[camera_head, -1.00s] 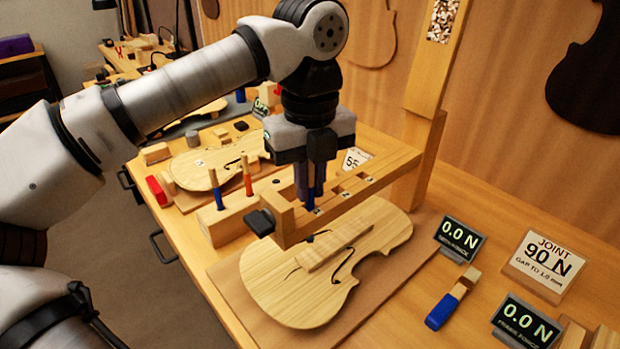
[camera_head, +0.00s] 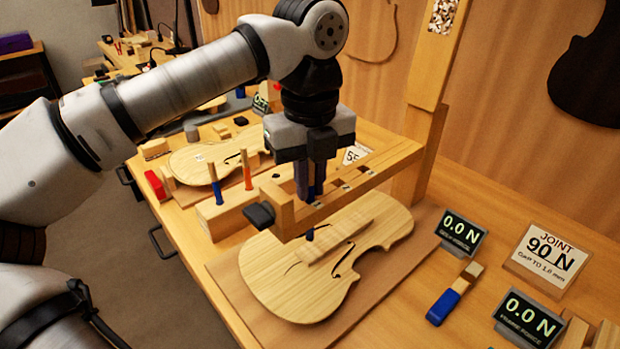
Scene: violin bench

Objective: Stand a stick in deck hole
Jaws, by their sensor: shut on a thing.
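My gripper (camera_head: 310,188) points straight down over the left part of the raised wooden deck (camera_head: 372,177). It is shut on a stick, mostly hidden by the fingers. A dark blue tip (camera_head: 310,234) shows below the deck's front edge, above the violin plate; it seems to be this stick's lower end. I cannot tell whether it touches anything below. Further holes show in the deck to the right of the fingers. A blue-based stick (camera_head: 214,190) and an orange-based stick (camera_head: 248,178) stand upright in a wooden block (camera_head: 226,220) to the left.
The violin plate (camera_head: 275,275) with a wooden bar (camera_head: 338,240) lies under the deck. A dark knob (camera_head: 259,215) juts from the deck's left end. A blue-handled tool (camera_head: 443,306) lies right. Two displays, (camera_head: 461,233) and (camera_head: 528,318), read 0.0 N.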

